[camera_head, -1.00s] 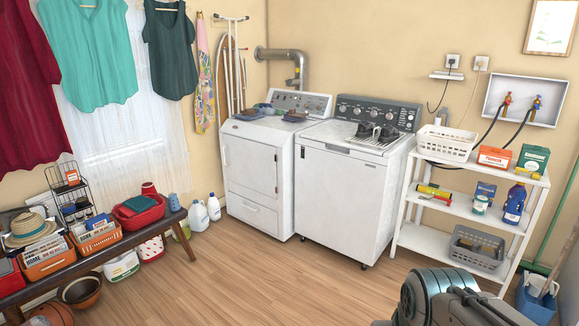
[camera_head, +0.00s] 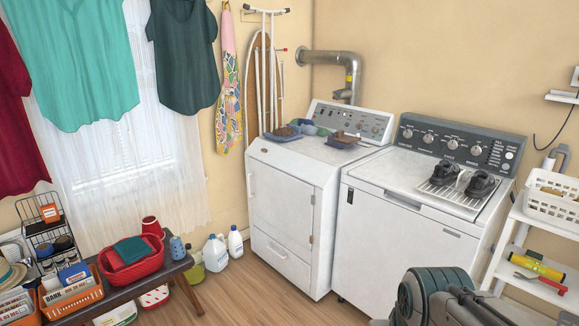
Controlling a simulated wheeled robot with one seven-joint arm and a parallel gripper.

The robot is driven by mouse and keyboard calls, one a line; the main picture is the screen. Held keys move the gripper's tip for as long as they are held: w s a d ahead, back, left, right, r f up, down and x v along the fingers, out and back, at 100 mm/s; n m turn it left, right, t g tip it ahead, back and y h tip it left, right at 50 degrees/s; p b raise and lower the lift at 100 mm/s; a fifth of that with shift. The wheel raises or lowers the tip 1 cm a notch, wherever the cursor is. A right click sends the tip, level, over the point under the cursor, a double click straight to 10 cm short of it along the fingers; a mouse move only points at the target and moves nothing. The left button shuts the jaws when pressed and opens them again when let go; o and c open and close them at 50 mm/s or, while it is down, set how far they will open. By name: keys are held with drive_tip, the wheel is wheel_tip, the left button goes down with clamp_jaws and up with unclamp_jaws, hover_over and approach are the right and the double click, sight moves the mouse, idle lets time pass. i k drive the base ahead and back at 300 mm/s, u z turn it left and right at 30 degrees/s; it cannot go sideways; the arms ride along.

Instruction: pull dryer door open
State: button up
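The dryer (camera_head: 268,245) is the white machine on the left of the pair, against the back wall. Its front door (camera_head: 281,203) is shut, with a small white handle (camera_head: 251,185) on its left edge. A drawer-like panel sits below the door. Part of my folded arm shows at the bottom right of the head view, in front of the neighbouring washer. My gripper's fingers cannot be made out, and nothing of mine touches the dryer.
A white washer (camera_head: 395,245) stands right of the dryer. A dark bench (camera_head: 165,275) with baskets runs along the left, and jugs (camera_head: 215,252) stand on the floor between it and the dryer. A white shelf (camera_head: 515,284) is at right. Some wood floor (camera_head: 255,305) before the dryer is clear.

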sight(282, 199)
drive_tip(key=u, duration=0.3)
drive_tip(key=i, duration=2)
drive_tip(key=u, duration=0.65)
drive_tip(key=i, duration=2.05)
drive_tip(key=u, duration=0.3)
